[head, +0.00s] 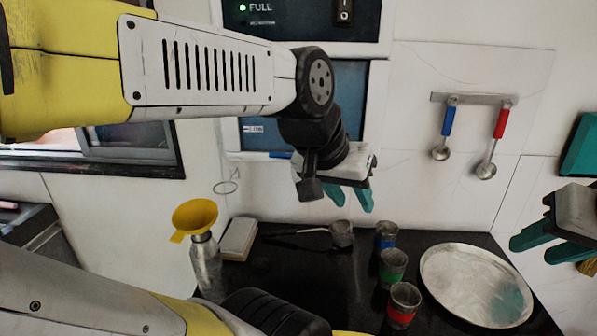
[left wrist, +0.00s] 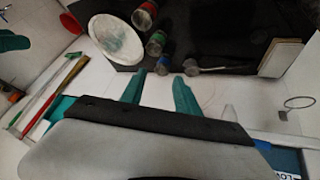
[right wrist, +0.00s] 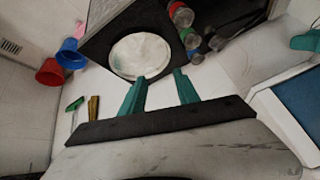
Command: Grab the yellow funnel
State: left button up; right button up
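The yellow funnel (head: 195,216) sits in the mouth of a silver metal bottle (head: 207,266) at the left end of the black counter in the head view. My left gripper (head: 351,196) hangs above the back of the counter, well to the right of the funnel and apart from it. Its teal fingers are spread and empty, as the left wrist view (left wrist: 158,88) also shows. My right gripper (head: 540,243) is at the right edge of the head view, beyond the round tray. Its fingers are apart and empty in the right wrist view (right wrist: 160,82). The funnel shows in neither wrist view.
On the black counter (head: 300,270) are a round metal tray (head: 470,285), cups with blue (head: 386,236), green (head: 392,267) and red (head: 403,303) bands, a long-handled pot (head: 341,233) and a pale block (head: 239,239). Two ladles (head: 445,135) hang on the wall.

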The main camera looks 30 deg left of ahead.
aim_at(195, 215)
jog(key=u, duration=2.05)
jog(key=k+j+z, duration=0.1)
jog(key=k+j, duration=0.25)
